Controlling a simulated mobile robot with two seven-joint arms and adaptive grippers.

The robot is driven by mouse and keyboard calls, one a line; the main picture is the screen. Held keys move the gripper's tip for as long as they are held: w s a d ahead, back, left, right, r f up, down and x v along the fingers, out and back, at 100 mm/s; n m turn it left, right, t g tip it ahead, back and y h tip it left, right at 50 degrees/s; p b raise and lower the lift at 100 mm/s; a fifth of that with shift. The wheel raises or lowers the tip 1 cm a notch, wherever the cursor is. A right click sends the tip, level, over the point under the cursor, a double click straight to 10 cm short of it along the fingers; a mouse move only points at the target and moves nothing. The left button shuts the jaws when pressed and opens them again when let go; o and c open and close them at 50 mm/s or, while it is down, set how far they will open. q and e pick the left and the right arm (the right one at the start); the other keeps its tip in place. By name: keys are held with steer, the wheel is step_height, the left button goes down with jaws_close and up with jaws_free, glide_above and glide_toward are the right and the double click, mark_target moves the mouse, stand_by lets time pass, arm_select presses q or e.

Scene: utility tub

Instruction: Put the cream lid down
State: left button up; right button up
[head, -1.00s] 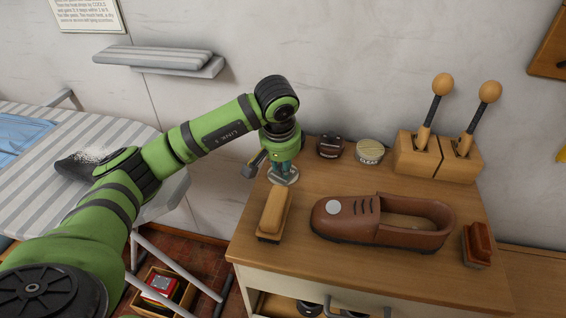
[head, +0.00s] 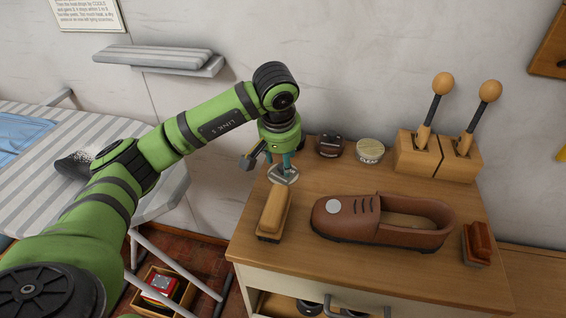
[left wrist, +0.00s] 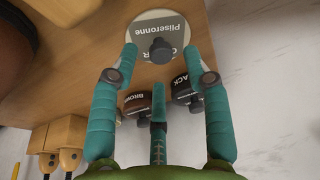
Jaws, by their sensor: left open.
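The cream lid (head: 284,175), a pale disc with a small knob, lies flat on the wooden cabinet top near its left back edge. It also shows in the left wrist view (left wrist: 150,30), where its printed label and dark knob are seen. My left gripper (head: 286,166) is just above the lid. In the left wrist view its teal fingers (left wrist: 160,70) are spread apart, with the knob showing beyond them and nothing held. My right gripper is not in view.
A dark jar (head: 330,146) and a pale-topped tin (head: 370,151) stand right of the gripper. A wooden-backed brush (head: 274,212) lies just in front of the lid. A brown shoe (head: 345,222), another brush (head: 478,243) and a wooden block with two handles (head: 437,158) stand further right.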

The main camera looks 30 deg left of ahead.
arm_select(q)
steer(key=v, duration=0.9)
steer(key=shift+s+r, duration=0.15)
steer(key=shift+r, duration=0.15)
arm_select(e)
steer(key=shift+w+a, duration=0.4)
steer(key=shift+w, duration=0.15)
arm_select(q)
steer(key=shift+d, duration=0.1)
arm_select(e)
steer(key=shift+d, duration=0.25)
